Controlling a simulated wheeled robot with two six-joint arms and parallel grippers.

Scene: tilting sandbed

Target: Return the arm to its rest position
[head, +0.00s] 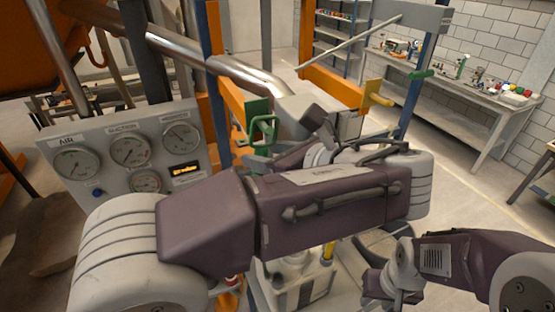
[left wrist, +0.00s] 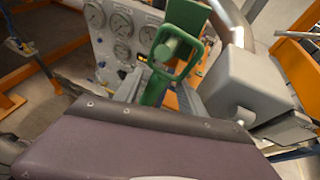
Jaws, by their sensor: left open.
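My left arm crosses the middle of the head view. My left gripper (head: 268,160) is partly hidden behind the arm, close below a green loop handle (head: 264,130). The same green handle (left wrist: 179,58) stands large and upright in the left wrist view, and the grey fingers of my left gripper (left wrist: 158,97) show on either side of its lower part. The gripper is open; I cannot tell whether a finger touches the handle. My right arm comes in at the lower right, and the grey end of it with my right gripper (head: 388,286) is too unclear to read.
A gauge panel (head: 125,155) stands at the left. Orange and blue posts, a thick metal pipe (head: 225,66) and a yellow handle (head: 376,94) surround the work area. A grey box (left wrist: 245,85) is close on the right in the left wrist view. A workbench (head: 455,88) stands at the back right.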

